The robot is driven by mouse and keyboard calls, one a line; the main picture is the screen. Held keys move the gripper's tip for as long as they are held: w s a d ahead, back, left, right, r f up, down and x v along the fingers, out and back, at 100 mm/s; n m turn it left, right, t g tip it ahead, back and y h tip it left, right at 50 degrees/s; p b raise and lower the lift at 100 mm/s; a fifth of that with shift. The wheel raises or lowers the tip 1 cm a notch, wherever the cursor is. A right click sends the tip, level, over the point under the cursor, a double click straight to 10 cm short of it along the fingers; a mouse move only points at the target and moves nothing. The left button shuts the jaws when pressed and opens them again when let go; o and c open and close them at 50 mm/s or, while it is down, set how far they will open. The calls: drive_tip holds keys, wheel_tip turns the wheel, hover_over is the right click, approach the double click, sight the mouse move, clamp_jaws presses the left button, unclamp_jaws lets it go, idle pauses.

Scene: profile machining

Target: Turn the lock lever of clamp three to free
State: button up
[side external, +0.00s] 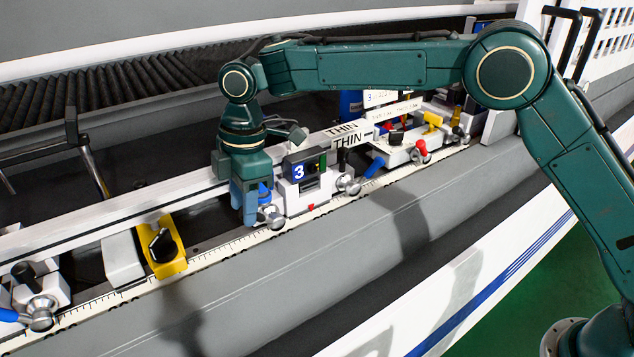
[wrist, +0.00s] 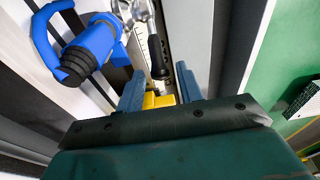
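Clamp three (side external: 299,190) is a white block with a dark top and a blue "3" label, on the rail right of my gripper. A silver round hub (side external: 347,183) sits at its right side, and another silver hub (side external: 270,216) is low beside my fingers. My gripper (side external: 248,212) points down just left of the clamp. In the wrist view, my two blue fingers (wrist: 159,88) are apart. A slim black-ended lever (wrist: 158,60) with silver metal above it lies beyond the gap between the fingertips. I cannot tell whether they touch it, or which lever is the lock lever.
A yellow block with a black knob (side external: 162,246) stands left along the ruler rail (side external: 120,293). Another clamp with a silver hub (side external: 40,312) is at far left. A "THIN" board (side external: 345,135) lies behind clamp three. A blue fitting (wrist: 92,45) is close to my left finger in the wrist view.

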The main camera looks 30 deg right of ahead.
drive_tip(key=shift+d+r, duration=0.15)
drive_tip(key=shift+r, duration=0.85)
drive_tip(key=shift+d+r, duration=0.15)
drive_tip(key=shift+r, duration=0.85)
